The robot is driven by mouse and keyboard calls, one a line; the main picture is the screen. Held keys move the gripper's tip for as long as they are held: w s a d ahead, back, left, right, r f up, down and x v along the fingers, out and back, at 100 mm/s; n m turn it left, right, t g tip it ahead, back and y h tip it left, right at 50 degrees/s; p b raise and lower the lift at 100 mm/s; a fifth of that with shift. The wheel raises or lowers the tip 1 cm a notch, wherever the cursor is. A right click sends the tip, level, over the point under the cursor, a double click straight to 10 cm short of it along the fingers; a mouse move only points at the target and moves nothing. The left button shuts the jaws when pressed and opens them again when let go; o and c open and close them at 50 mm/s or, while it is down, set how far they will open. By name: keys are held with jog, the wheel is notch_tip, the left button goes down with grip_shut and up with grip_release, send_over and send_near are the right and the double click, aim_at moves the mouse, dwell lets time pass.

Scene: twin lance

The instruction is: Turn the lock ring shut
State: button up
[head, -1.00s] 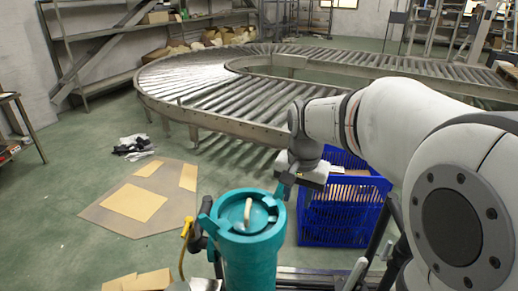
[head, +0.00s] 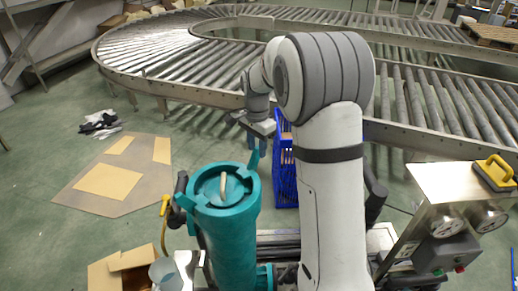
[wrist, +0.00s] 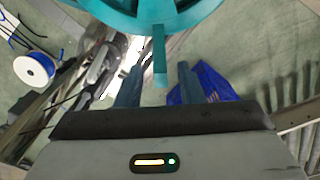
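The teal lock ring (head: 245,203) sits around the top of an upright teal cylinder (head: 231,248) in the head view. A round lid with a pale handle (head: 223,185) lies inside the ring. Lugs stick out from the ring at its left and far right. My gripper (head: 256,146) is at the far right side of the ring, by one lug. In the wrist view my gripper (wrist: 159,84) is open, with a teal lug (wrist: 160,66) between its two fingers and gaps visible on both sides. The ring's edge (wrist: 150,16) shows at the top of that view.
A blue crate (head: 285,185) stands on the floor behind my arm. A roller conveyor (head: 160,75) curves across the back. A metal panel with gauges (head: 452,215) is at the right. A yellow hose (head: 164,208) hangs left of the cylinder. A white spool (wrist: 34,70) shows in the wrist view.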

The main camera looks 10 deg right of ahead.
jog(key=shift+f, duration=0.9)
jog(key=shift+c, duration=0.4)
grip_shut()
